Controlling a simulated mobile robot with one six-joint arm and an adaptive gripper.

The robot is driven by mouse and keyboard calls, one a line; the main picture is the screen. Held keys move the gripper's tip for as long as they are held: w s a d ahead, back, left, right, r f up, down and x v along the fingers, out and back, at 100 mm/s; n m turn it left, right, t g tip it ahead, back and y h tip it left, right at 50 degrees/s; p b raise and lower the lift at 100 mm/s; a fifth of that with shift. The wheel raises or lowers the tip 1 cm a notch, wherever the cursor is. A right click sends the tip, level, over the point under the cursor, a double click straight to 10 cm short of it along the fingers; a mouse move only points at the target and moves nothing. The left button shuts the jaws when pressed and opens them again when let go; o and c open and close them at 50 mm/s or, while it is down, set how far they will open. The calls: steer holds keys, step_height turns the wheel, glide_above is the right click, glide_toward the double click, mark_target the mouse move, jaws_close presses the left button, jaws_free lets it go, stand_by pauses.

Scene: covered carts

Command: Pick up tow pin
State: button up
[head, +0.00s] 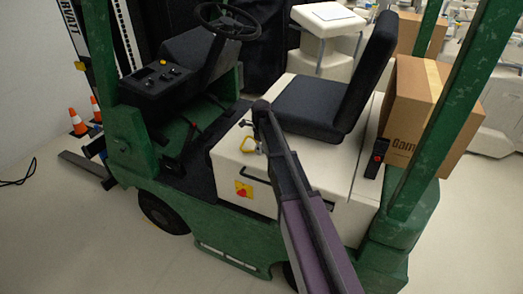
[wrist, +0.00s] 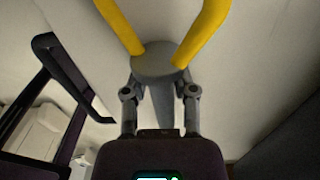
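The tow pin (wrist: 158,66) has a yellow handle, a grey round collar and a dark grey shaft-like part below it. My gripper (wrist: 160,82) is right at the pin in the wrist view, one finger on each side below the collar. The fingers lean inward toward the collar. The collar covers the fingertips, so I cannot tell if they press on the pin.
The green forklift (head: 240,240) has a black seat (head: 310,105) above its white body and a steering wheel (head: 228,20). A cardboard box (head: 415,115) stands at its rear. Orange cones (head: 78,122) are on the far left. The floor in front is clear.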

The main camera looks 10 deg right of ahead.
jaws_close()
steer(key=shift+r, duration=0.2)
step_height(320, 180, up, 4)
steer(key=p, duration=0.4)
steer(key=shift+f, duration=0.2)
steer(key=s, duration=1)
steer(key=s+r+p, duration=0.1)
steer(key=s, duration=0.5)
steer(key=shift+d, duration=0.25)
